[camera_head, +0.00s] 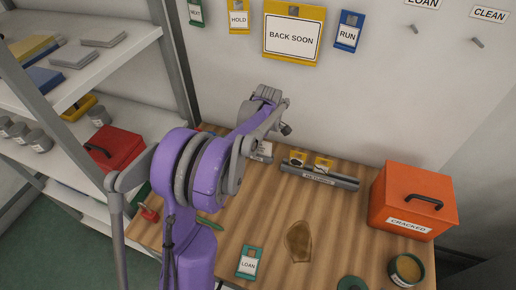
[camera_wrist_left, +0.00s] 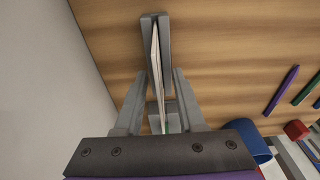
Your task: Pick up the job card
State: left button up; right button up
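In the left wrist view, a thin pale card (camera_wrist_left: 155,50), probably the job card, stands edge-on in the slot of a grey holder (camera_wrist_left: 148,32). A small green patch shows near its lower end. My left gripper (camera_wrist_left: 160,76) is open, with one finger on each side of the holder and card. I cannot tell whether the fingers touch either one. In the head view, my purple arm hides most of this spot; only a pale labelled piece (camera_head: 263,152) shows beside the wrist. My right gripper is not in view.
A grey rail (camera_head: 320,177) with small tiles and an orange box (camera_head: 412,202) stand to the right. A LOAN tag (camera_head: 249,263) lies at the table front. A blue cup (camera_wrist_left: 249,138) and pens (camera_wrist_left: 282,90) show in the wrist view. The wall is close behind; shelves stand left.

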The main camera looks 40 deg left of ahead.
pick_arm(q)
jog(key=shift+f, duration=0.1)
jog(key=shift+c, duration=0.3)
grip_shut()
